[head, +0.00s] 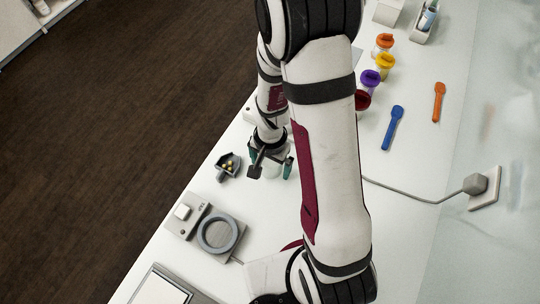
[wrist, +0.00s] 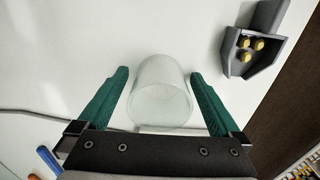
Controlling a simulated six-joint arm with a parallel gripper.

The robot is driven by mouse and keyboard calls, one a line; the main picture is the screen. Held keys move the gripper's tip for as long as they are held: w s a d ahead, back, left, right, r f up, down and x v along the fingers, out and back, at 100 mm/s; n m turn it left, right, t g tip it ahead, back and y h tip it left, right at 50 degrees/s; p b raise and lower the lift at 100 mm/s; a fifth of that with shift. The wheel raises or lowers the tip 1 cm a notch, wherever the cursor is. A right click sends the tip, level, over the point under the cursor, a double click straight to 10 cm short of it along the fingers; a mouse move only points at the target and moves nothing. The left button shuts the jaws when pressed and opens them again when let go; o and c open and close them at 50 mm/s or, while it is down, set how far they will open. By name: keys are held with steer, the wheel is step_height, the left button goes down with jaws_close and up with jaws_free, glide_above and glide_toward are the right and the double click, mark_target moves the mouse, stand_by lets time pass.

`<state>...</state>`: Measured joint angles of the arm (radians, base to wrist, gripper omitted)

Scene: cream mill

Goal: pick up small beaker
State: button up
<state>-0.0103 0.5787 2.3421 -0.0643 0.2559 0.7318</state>
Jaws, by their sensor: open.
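The small beaker (wrist: 158,92) is a clear, whitish glass cylinder standing on the white bench. In the wrist view it sits between the two green fingers of my gripper (wrist: 160,84), with a visible gap on each side. My gripper is open around the beaker and holds nothing. In the head view my gripper (head: 269,168) is low over the bench, and the beaker is mostly hidden behind it and my arm.
A dark grey scoop (wrist: 250,45) with several yellow pieces lies close beside the gripper. A scale-like device (head: 203,228) is nearer the front. Several colored jars (head: 385,66), a blue spoon (head: 392,127) and an orange spoon (head: 438,101) are beyond my arm. A grey cable (head: 410,198) crosses the bench.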

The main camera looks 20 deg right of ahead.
steer(key=c, duration=1.3)
steer(key=r, duration=0.4)
steer(key=shift+d+r, duration=0.25)
steer(key=shift+r, duration=0.05)
steer(key=s+d+r, duration=0.2)
steer(key=d, duration=0.1)
steer(key=s+d+r, duration=0.2)
steer(key=d, duration=0.1)
steer(key=s+d+r, duration=0.2)
steer(key=d, duration=0.1)
steer(key=shift+d+r, duration=0.25)
steer(key=shift+d, duration=0.05)
